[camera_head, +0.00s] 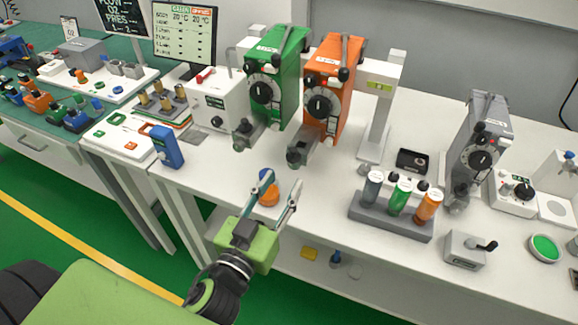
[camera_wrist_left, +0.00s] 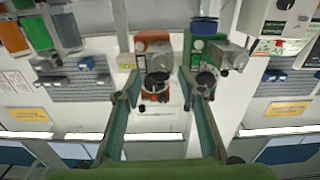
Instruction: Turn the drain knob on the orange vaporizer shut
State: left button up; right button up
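The orange vaporizer (camera_head: 333,75) stands upright on the white bench in the head view, right of the green vaporizer (camera_head: 285,65). It has a black dial on its front and a grey fitting (camera_head: 301,152) low at its front; I cannot tell the drain knob's setting. My right gripper is not in view.
An orange round object (camera_head: 269,195) is by the left fingers. A rack of coloured bottles (camera_head: 390,220) and a grey vaporizer (camera_head: 478,140) stand to the right. A blue device (camera_head: 166,147) is to the left.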

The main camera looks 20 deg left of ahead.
aim_at(293, 166)
pick_arm(q)
jog(key=shift+w+p, duration=0.65)
jog(key=shift+w, duration=1.7)
grip_shut()
